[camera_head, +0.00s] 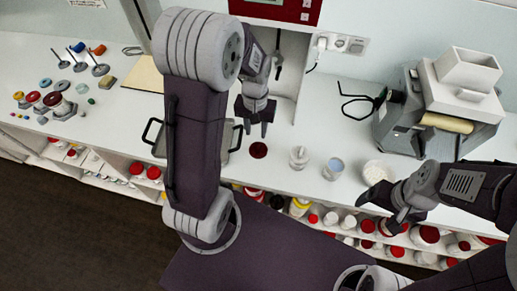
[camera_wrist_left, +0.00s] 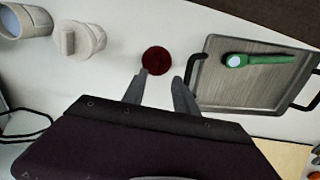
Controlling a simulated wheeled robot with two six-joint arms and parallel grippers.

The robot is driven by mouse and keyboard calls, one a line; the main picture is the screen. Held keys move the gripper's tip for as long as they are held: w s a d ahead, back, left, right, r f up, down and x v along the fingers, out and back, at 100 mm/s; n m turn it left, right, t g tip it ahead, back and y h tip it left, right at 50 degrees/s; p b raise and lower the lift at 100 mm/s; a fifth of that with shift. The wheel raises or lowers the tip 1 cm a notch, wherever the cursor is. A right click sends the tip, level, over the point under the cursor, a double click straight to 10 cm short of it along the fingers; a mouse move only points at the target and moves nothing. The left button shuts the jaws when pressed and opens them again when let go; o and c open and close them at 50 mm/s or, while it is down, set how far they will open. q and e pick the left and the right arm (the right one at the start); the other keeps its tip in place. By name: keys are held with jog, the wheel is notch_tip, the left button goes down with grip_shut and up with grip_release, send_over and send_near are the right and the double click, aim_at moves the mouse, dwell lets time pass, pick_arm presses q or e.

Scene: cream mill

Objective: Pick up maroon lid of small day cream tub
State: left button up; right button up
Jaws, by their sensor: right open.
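The maroon lid (camera_head: 258,150) lies flat on the white counter, near its front edge in the head view. In the left wrist view the lid (camera_wrist_left: 156,60) is a dark red disc just beyond the fingertips. My left gripper (camera_head: 256,132) points down above the counter, slightly behind the lid. In the left wrist view my left gripper (camera_wrist_left: 158,88) is open, with nothing between its fingers. My right gripper (camera_head: 382,205) is open and empty, near the counter's front edge at the right. I cannot tell which tub the lid belongs to.
A metal tray (camera_wrist_left: 250,85) with a green-handled tool (camera_wrist_left: 255,60) lies beside the lid. A white knobbed tub (camera_head: 299,158) and a pale blue-grey cup (camera_head: 333,167) stand to its right. A grey mill (camera_head: 430,105) stands further right. Shelves of jars run below.

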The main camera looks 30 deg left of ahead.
aim_at(258, 146)
pick_arm(q)
jog(key=f, duration=0.3)
jog(key=shift+w+d+f, duration=0.25)
jog(key=shift+d+f, duration=0.05)
jog(key=shift+w+d, duration=0.1)
jog(key=shift+d, duration=0.1)
jog(key=f, duration=0.5)
jog(key=shift+s+a+p, duration=0.25)
jog(key=shift+p, duration=0.05)
jog(key=shift+w+d+f, duration=0.15)
jog(key=shift+w, duration=0.05)
jog(key=shift+s, duration=0.15)
grip_shut()
